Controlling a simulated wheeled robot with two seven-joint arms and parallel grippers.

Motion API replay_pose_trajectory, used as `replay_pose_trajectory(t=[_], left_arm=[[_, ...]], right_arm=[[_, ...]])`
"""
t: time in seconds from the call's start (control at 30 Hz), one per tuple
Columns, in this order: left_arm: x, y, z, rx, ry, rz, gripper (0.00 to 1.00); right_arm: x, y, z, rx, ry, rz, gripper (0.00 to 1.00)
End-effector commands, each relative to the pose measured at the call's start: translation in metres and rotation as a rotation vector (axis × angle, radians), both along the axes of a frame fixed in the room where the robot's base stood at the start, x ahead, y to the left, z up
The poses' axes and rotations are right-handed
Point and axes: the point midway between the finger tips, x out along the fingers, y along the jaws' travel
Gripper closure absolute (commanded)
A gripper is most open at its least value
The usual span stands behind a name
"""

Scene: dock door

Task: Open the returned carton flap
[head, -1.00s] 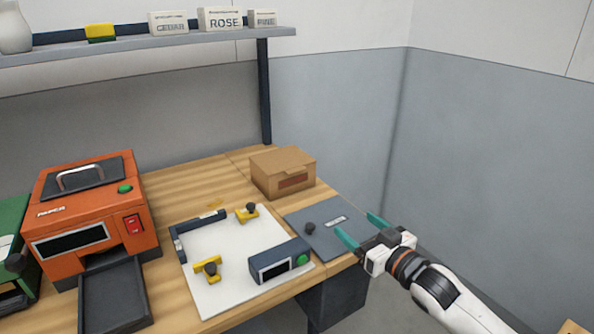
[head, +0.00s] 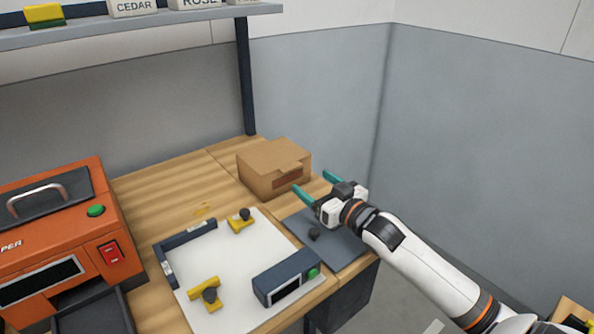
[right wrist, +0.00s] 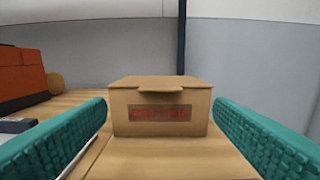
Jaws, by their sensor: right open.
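The returned carton (head: 268,165) is a brown cardboard box near the back right of the wooden bench, with its top closed. In the right wrist view the carton (right wrist: 128,119) is straight ahead, with a flap tab (right wrist: 160,88) over its front edge and a dark label with red lettering below. My right gripper (head: 315,183) is open, its teal fingers pointing at the carton's front. In the wrist view the fingers stand wide, one to each side of the carton, with nothing between them up close. My left gripper is not in view.
A white board (head: 237,263) with yellow clamps and dark blue blocks lies left of my arm. A grey panel (head: 338,246) with a black knob is under the gripper. An orange machine (head: 75,235) stands at left. A shelf (head: 150,25) runs above.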

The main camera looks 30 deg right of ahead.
Motion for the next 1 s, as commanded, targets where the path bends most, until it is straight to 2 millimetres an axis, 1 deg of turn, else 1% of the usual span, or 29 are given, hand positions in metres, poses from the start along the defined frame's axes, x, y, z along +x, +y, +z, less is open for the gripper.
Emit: replay_pose_trajectory(t=[0.03,0.2,0.4,0.57,0.83,1.0], left_arm=[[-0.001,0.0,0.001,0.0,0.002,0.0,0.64],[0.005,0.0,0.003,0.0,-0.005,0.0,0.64],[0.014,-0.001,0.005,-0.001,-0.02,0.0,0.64],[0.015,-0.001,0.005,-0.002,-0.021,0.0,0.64],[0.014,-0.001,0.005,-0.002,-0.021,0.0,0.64],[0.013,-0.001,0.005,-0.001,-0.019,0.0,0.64]], right_arm=[[0.01,0.001,0.003,-0.001,-0.004,-0.001,0.24],[0.039,0.003,0.002,-0.001,-0.003,-0.001,0.24],[0.062,0.005,0.001,-0.001,-0.001,-0.001,0.24],[0.069,0.006,0.0,-0.001,0.001,0.0,0.24],[0.07,0.006,0.0,-0.002,0.001,0.0,0.24],[0.07,0.006,0.0,-0.002,0.001,0.0,0.51]])
